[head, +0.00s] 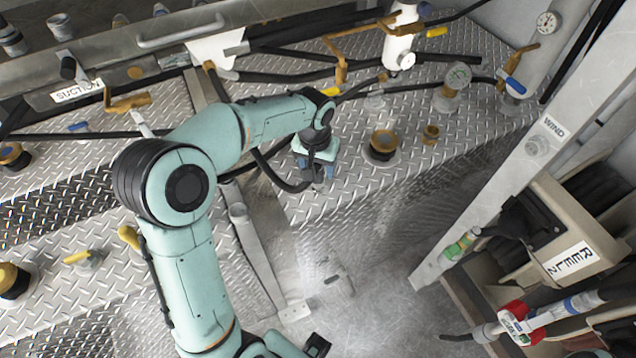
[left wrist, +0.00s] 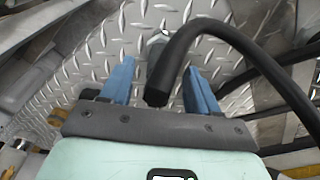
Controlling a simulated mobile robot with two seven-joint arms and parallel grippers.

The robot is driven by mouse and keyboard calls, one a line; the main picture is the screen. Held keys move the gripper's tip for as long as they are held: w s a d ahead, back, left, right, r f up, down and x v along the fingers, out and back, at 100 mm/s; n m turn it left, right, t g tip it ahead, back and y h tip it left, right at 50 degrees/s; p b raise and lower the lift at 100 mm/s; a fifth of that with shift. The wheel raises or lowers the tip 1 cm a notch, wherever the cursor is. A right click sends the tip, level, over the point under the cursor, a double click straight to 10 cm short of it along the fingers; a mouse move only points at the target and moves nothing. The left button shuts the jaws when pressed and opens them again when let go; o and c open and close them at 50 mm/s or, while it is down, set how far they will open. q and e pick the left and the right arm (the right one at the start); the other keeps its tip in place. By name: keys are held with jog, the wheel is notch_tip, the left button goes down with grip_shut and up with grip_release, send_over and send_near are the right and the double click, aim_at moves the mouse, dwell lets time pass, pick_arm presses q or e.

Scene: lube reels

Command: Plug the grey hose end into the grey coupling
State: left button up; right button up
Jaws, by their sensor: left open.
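My left gripper (head: 320,180) points down over the tread-plate deck in the head view. Its two blue fingers (left wrist: 158,88) are apart in the left wrist view. A black hose (left wrist: 215,28) arches in from the right, and its cut-looking dark end lies between the fingers with gaps visible on both sides. The hose (head: 275,178) also curves up to the gripper in the head view. My right gripper is not in view.
Brass-coloured fittings (head: 383,143) stand on the deck right of the gripper. A diagonal grey post (head: 535,150) and the reel box (head: 560,225) are at right. The lower middle floor is mostly clear.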

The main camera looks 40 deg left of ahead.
pick_arm(q)
notch_tip(320, 180, down, 2)
jog(key=shift+w+f, duration=0.15)
jog(key=shift+f, duration=0.1)
grip_shut()
jog(key=shift+r, duration=0.15)
notch_tip(320, 180, up, 20)
jog(key=p, duration=0.3)
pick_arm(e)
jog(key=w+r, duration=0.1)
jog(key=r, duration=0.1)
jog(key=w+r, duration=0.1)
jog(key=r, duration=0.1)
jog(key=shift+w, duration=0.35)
